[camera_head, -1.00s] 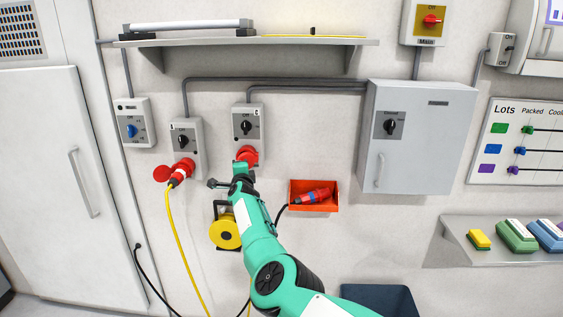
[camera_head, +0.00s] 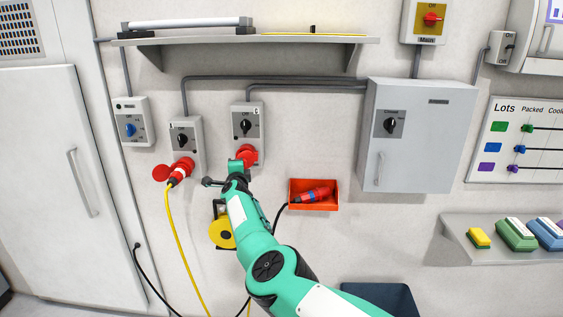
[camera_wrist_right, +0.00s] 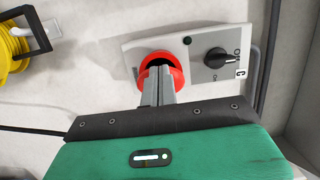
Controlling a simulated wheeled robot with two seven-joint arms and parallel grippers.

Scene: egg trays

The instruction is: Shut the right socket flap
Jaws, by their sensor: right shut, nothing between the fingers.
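The right socket (camera_head: 247,152) is red and sits at the bottom of the grey switch box marked C (camera_head: 246,112). My right gripper (camera_head: 237,164) is shut and empty just in front of its lower part. In the right wrist view the closed fingers (camera_wrist_right: 160,83) overlap the red socket ring (camera_wrist_right: 177,76), which shows a dark gap behind the fingertips. The fingers hide part of the socket, so I cannot tell the flap's exact angle or whether they touch it. My left gripper is not in view.
The left socket box (camera_head: 185,127) holds a red plug (camera_head: 180,171) with a yellow cable. A yellow reel (camera_head: 221,233) hangs below my wrist. A grey cabinet (camera_head: 422,140) stands farther right.

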